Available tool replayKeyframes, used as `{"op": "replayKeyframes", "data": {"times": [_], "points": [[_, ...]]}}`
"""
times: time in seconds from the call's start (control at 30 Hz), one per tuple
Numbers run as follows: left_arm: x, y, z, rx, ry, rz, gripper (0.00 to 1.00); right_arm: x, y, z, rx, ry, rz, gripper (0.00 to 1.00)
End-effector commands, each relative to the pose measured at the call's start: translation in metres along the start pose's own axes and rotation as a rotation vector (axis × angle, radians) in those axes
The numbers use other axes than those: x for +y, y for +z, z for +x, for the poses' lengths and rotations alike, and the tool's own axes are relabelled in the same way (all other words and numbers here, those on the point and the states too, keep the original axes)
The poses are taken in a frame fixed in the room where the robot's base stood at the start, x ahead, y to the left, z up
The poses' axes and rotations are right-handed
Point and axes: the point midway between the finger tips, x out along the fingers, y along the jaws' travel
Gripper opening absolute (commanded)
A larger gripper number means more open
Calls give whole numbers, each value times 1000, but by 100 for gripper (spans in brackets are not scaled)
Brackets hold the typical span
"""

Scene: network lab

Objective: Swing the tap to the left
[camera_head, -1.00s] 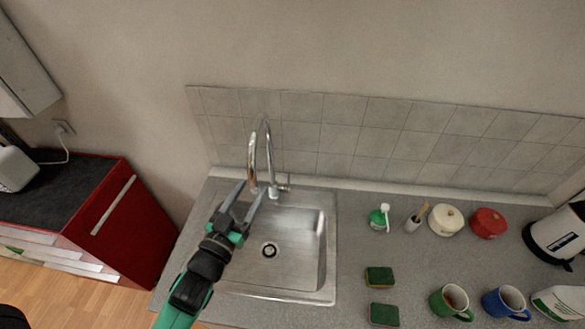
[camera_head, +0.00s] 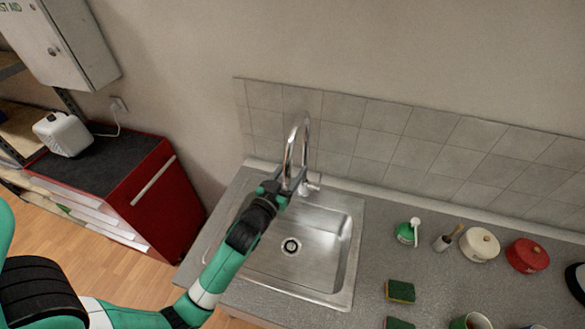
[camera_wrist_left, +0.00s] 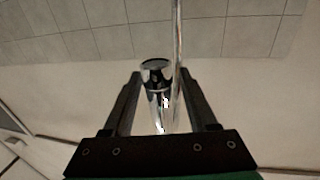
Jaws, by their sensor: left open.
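The chrome tap (camera_head: 305,130) has a tall arched spout and rises behind the steel sink (camera_head: 352,240). A small side lever (camera_head: 313,183) shows at its base on the right. My left gripper (camera_head: 283,180) is at the lower part of the tap, in front of its spout in the head view. In the left wrist view, the open fingers of my left gripper (camera_wrist_left: 163,85) stand on both sides of a chrome part of the tap (camera_wrist_left: 157,95) with a dark round end. A thinner chrome tube runs up beside the right finger. Contact cannot be told. My right gripper is out of view.
Sponges (camera_head: 400,291) lie in front. The tiled wall (camera_head: 400,150) is close behind the tap.

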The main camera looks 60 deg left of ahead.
Motion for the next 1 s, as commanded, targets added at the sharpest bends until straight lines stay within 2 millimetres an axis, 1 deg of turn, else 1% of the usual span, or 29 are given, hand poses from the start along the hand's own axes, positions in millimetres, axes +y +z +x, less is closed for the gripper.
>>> {"op": "replayKeyframes", "data": {"times": [0.07,0.27,0.3,0.37,0.5,0.6,1.0], "points": [[0,0,3,-1,0,0,58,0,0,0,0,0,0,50],[0,1,3,-1,0,0,58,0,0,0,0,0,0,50],[0,0,3,-1,0,0,51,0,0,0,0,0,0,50],[0,0,3,-1,0,0,40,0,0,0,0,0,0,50],[0,0,2,-1,0,0,15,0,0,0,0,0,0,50],[0,0,2,-1,0,0,0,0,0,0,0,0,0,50],[0,0,2,0,0,0,0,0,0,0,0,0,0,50]]}}
